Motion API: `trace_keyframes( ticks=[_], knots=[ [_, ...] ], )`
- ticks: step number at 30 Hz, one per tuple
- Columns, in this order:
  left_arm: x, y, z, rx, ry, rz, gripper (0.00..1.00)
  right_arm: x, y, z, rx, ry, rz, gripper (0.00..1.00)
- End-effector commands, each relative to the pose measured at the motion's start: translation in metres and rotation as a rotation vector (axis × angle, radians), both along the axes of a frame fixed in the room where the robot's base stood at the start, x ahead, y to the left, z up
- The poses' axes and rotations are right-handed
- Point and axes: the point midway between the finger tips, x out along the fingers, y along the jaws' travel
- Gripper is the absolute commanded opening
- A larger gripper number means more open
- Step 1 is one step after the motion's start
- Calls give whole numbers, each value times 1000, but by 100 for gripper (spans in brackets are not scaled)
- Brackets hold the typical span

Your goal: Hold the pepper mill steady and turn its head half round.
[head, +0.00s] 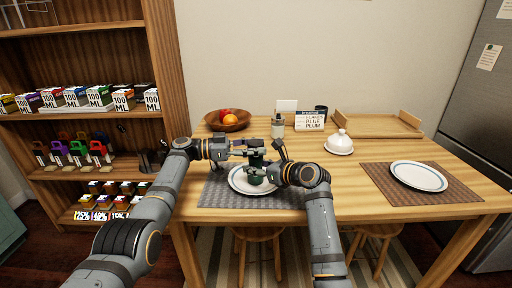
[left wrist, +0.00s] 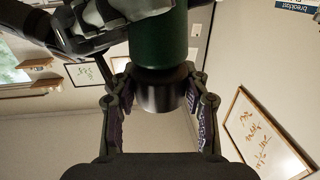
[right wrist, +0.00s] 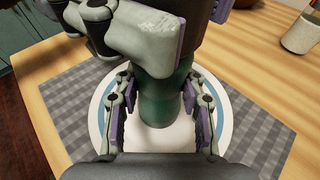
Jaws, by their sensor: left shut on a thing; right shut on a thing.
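The pepper mill (head: 256,160) has a dark green body and a black head, and stands upright over the plate on the near left mat. My left gripper (head: 248,147) is shut on the black head, which shows between its fingers in the left wrist view (left wrist: 162,90). My right gripper (head: 266,174) is shut lower down on the green body, which shows between its fingers in the right wrist view (right wrist: 166,100). The other gripper covers part of the mill in the right wrist view.
The white plate (head: 234,182) with a blue ring lies on a grey mat (head: 213,194). Behind are a fruit bowl (head: 216,125), a shaker bottle (head: 277,128) and a small sign (head: 310,121). A white domed dish (head: 339,146) stands to the right.

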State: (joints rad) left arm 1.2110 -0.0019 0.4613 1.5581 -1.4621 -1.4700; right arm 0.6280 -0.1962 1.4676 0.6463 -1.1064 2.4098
Motion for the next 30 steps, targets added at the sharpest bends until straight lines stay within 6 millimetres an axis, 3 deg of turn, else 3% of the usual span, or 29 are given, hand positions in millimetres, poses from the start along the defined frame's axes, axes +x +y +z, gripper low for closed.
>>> trace_keyframes(
  ticks=[12,13,18,26,30],
  knots=[
    [0,1,-3,2,4,-1,14,-1,1,1,5,-1,2,2],
    [0,1,-3,2,4,-1,47,-1,1,1,5,-1,2,2],
    [0,1,-2,1,3,-3,70,0,0,1,3,-1,1,2],
    [0,0,-1,0,2,-5,70,0,0,1,2,-1,0,2],
    [-1,10,-1,0,2,-4,70,0,0,1,2,-1,-1,2]
  ],
)
